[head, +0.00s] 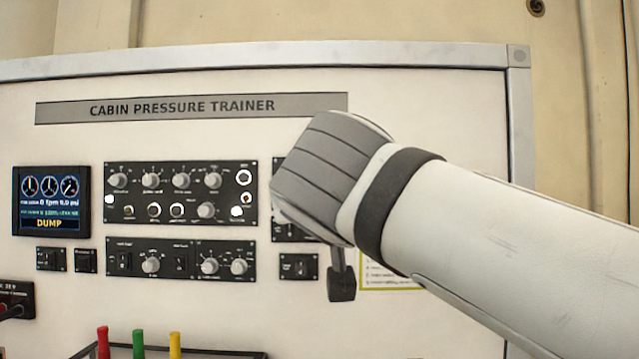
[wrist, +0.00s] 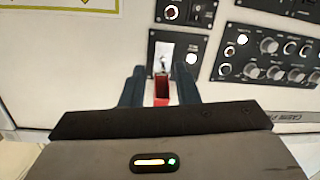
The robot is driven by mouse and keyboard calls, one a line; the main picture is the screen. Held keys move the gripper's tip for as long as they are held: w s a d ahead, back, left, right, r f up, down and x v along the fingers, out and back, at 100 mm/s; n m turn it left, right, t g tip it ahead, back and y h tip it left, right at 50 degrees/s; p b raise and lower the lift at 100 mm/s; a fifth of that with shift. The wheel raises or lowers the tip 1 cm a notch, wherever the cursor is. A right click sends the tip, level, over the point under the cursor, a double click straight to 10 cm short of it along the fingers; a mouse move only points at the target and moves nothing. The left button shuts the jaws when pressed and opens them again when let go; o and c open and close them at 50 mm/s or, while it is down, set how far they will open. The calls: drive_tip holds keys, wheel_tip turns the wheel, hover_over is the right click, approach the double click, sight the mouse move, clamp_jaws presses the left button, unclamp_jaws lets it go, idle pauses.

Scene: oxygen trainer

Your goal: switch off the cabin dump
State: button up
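In the wrist view, a small black switch panel (wrist: 178,38) has a pale plate with a small toggle (wrist: 163,62) on it and a lit white spot at its right. A red switch cover (wrist: 161,90) projects from its lower edge and looks flipped open. My gripper (wrist: 158,82) is open, with its two dark fingers on either side of the red cover; I cannot tell whether they touch it. In the head view, my arm hides most of this panel, and one dark fingertip of my gripper (head: 341,287) shows below the wrist. The display (head: 51,201) reads DUMP in yellow.
Knob panels (head: 181,192) and a lower control panel (head: 181,259) lie left of my arm. A small switch panel (head: 299,266) is close to my fingertip. Red, green and yellow upright pieces (head: 138,343) stand at the bottom left. A yellow-edged label (head: 392,277) is partly behind my arm.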

drive_tip(key=w+a+r+p, duration=0.1)
drive_tip(key=w+r+p, duration=0.1)
drive_tip(key=w, duration=0.5)
drive_tip(key=shift+r+t+y+p, duration=0.3)
drive_tip(key=shift+r+t+p, duration=0.1)
drive_tip(key=shift+p, duration=0.3)
drive_tip(key=shift+c, duration=0.6)
clamp_jaws()
